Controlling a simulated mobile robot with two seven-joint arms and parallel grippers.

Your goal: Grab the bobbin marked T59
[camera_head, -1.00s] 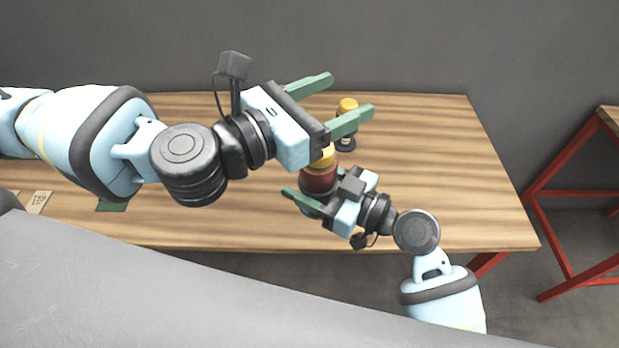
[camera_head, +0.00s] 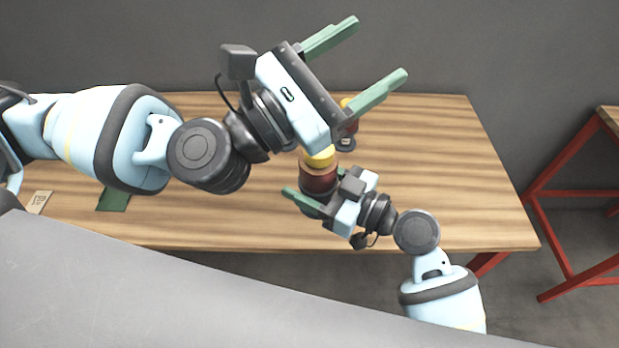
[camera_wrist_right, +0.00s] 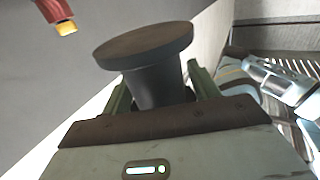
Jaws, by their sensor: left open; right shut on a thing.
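My right gripper (camera_head: 310,195) is shut on a bobbin (camera_head: 318,178) with a dark red-brown winding and a yellow top, near the table's front edge. In the right wrist view a dark flanged bobbin (camera_wrist_right: 155,85) sits between the green fingers. No readable mark shows on it. A second bobbin (camera_head: 346,143) stands upright behind, with a yellow top and a pale label too small to read; my left gripper partly covers it. My left gripper (camera_head: 380,47) is open and empty, raised above and behind the held bobbin, its fingers pointing to the upper right.
The wooden table (camera_head: 440,180) is clear on its right side. A dark green piece (camera_head: 114,199) and a tan label card (camera_head: 39,202) lie at the left. A red-framed stand (camera_head: 570,192) is at the far right. A red and yellow object (camera_wrist_right: 62,18) shows in the right wrist view.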

